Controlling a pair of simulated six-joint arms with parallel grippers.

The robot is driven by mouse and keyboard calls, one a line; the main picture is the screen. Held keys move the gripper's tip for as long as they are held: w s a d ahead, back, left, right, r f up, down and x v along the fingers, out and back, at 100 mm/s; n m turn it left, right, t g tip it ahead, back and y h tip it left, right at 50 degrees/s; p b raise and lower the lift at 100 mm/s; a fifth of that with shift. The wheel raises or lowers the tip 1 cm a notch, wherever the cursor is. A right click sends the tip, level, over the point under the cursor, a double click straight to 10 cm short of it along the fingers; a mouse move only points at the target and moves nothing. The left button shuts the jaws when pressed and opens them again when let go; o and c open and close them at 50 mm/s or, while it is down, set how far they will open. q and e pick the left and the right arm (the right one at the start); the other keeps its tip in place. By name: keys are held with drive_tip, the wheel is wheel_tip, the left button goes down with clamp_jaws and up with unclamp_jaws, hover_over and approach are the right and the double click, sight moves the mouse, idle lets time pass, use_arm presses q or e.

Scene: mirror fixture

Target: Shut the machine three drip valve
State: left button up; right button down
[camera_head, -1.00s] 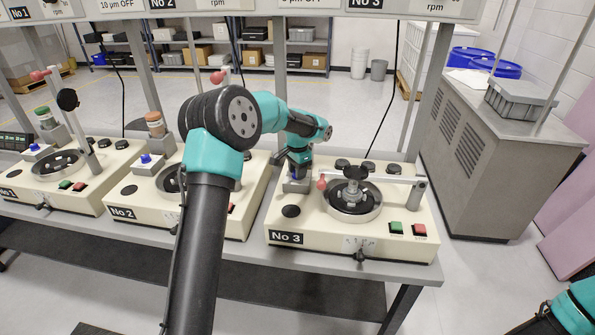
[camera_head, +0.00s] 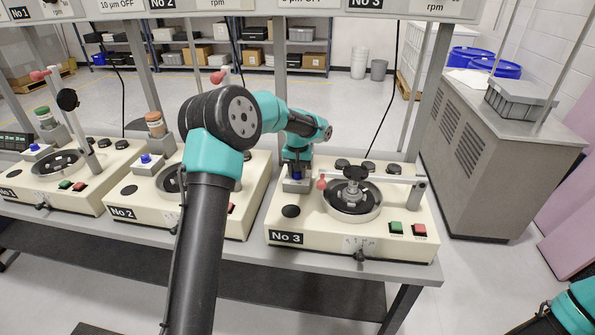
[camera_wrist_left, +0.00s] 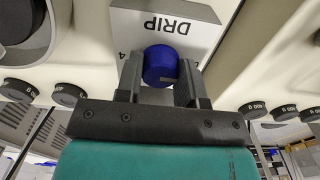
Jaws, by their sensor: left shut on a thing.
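Machine three (camera_head: 335,245), labelled No 3, is the cream machine at the right of the bench. Its drip valve has a blue knob (camera_wrist_left: 160,66) on a grey block marked DRIP (camera_wrist_left: 180,25), with a 4 beside the knob in the left wrist view. My left gripper (camera_wrist_left: 161,82) is shut on the knob, one finger on each side. In the head view my left gripper (camera_head: 297,176) is at the back left of machine three, over the grey block, and largely covers the knob. My right gripper is out of view; only part of that arm shows at bottom right.
Right of the block is the round plate (camera_head: 352,205) with a red-tipped arm across it. Green (camera_head: 396,228) and red (camera_head: 419,230) buttons are at its front right. Machine two (camera_head: 125,212) stands to the left, partly behind my left arm. Black knobs line the back.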

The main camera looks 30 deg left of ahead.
use_arm(q)
drive_tip(key=shift+n, duration=0.3)
drive_tip(key=o, duration=0.9)
drive_tip(key=shift+r, duration=0.15)
wheel_tip(320, 180, up, 17)
drive_tip(key=shift+r, duration=0.1)
idle(0.3)
idle(0.4)
